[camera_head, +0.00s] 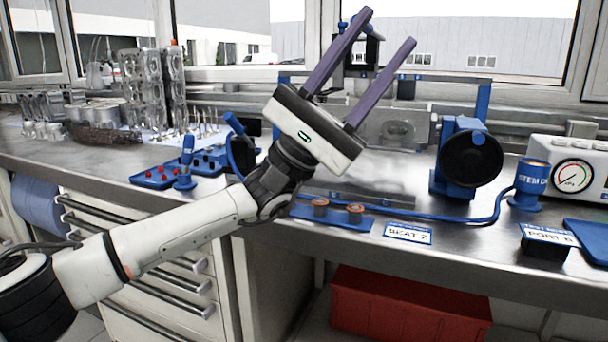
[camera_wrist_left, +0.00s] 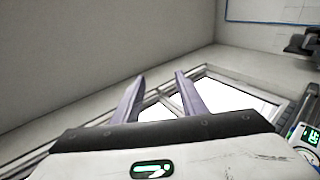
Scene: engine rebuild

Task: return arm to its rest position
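My left gripper (camera_head: 387,42) is raised above the workbench in the head view, with its two purple fingers pointing up and to the right. The fingers stand apart with nothing between them. In the left wrist view the same gripper (camera_wrist_left: 160,84) shows spread, empty fingers against the wall and window. My left arm (camera_head: 170,240) comes in from the lower left and reaches over the front edge of the bench. My right gripper is not in the head view.
The steel workbench (camera_head: 80,172) holds a blue tray with red pieces (camera_head: 160,176), a blue strip with two copper-coloured rings (camera_head: 330,217), a "SEAT 7" label (camera_head: 408,233), a blue stand with a black disc (camera_head: 470,158) and a gauge box (camera_head: 573,175). A red crate (camera_head: 405,308) sits below.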

